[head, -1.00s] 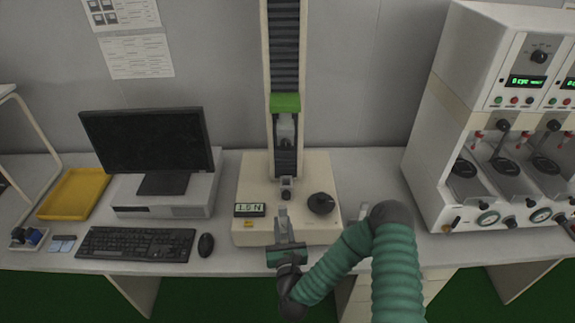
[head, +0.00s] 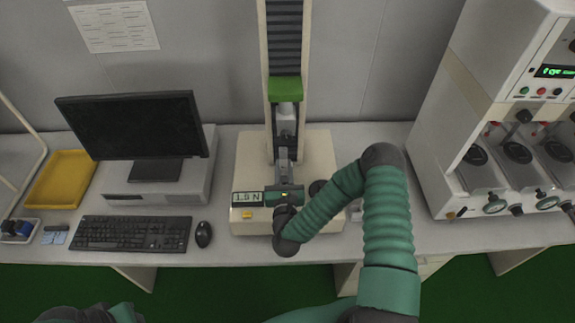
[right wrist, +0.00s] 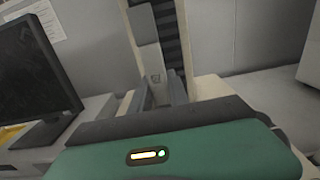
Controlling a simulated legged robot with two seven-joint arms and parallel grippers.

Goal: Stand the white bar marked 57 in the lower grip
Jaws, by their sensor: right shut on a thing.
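My right gripper (head: 284,160) is over the front of the test stand, its fingers pointing at the column under the upper grip (head: 286,114). It also shows in the right wrist view (right wrist: 160,92). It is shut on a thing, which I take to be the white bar. My left gripper is not in view.
The test stand's cream base (head: 252,165) carries a 1.5 N display (head: 247,198). A monitor (head: 132,125), keyboard (head: 132,233), mouse (head: 204,234) and yellow tray (head: 62,179) are on the left. A white multi-station machine (head: 490,80) stands on the right. Bare table lies in front of it.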

